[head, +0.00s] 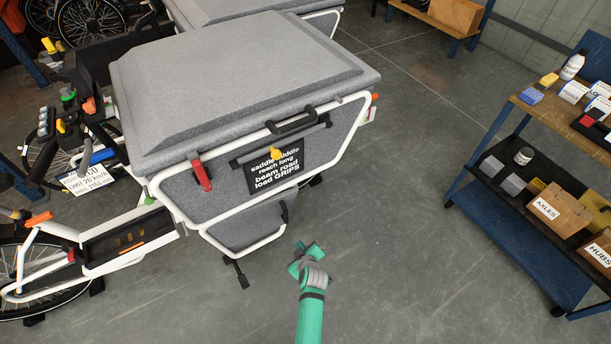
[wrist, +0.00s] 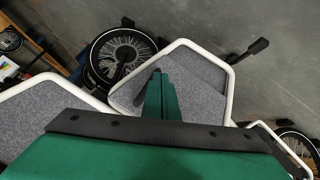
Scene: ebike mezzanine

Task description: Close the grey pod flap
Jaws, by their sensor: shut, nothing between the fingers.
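The grey pod (head: 225,90) is a large felt-like box in a white tube frame, with a broad lid on top. Its lower front grey panel (head: 247,225), with a dark handle (head: 284,211) at its right edge, looks like the flap. How far it stands open is hard to tell. In the wrist view a grey panel in a white frame (wrist: 200,85) lies beyond my fingers. My gripper (head: 308,250) is low over the floor, to the right of the panel and apart from it in the head view. Its green fingers (wrist: 159,95) are together and empty.
A blue trolley (head: 525,225) with boxes and bottles stands at the right. A black stand foot (head: 242,275) sticks out below the pod. The floor (head: 410,200) between pod and trolley is clear.

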